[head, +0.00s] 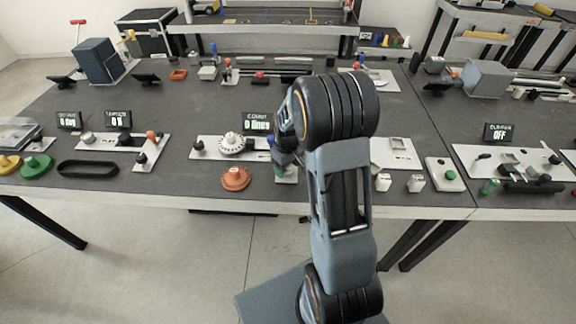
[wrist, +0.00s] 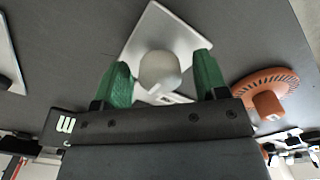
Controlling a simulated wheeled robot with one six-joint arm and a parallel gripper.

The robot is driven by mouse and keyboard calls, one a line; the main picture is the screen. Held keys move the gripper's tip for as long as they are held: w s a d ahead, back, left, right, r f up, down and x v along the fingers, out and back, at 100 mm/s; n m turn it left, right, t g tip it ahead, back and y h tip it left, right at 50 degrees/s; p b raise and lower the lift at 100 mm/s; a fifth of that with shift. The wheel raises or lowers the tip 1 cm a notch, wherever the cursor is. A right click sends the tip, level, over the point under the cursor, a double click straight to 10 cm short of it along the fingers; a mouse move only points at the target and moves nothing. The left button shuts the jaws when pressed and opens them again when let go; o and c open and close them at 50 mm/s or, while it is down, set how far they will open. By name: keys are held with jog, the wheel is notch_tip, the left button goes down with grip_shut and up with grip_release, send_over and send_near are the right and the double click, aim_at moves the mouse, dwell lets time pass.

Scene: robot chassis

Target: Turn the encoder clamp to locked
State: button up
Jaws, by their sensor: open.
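In the wrist view a pale grey rounded knob (wrist: 160,70) stands on a light metal plate (wrist: 158,28). It looks like the encoder clamp's knob, but no label shows. My gripper (wrist: 161,62) is open, with its green fingers on either side of the knob and gaps visible. In the head view my gripper (head: 282,170) is low over a small plate (head: 287,180) at the table's front, and my arm partly hides it. The knob is hidden there, and its turned position cannot be told.
An orange slotted disc (head: 235,179) lies close beside my gripper; it also shows in the wrist view (wrist: 266,92). A white toothed wheel (head: 232,143) sits on a board behind it, near a display (head: 257,122). Small white blocks (head: 415,183) stand to the right.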

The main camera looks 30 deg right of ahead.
jog(key=c, duration=0.9)
jog(key=shift+c, duration=0.2)
jog(key=shift+m, duration=0.3)
jog(key=m, duration=0.3)
jog(key=shift+m, duration=0.4)
jog(key=m, duration=0.4)
jog(key=shift+m, duration=0.3)
jog(key=m, duration=0.4)
jog(key=shift+m+b, duration=0.3)
jog(key=shift+m, duration=2.4)
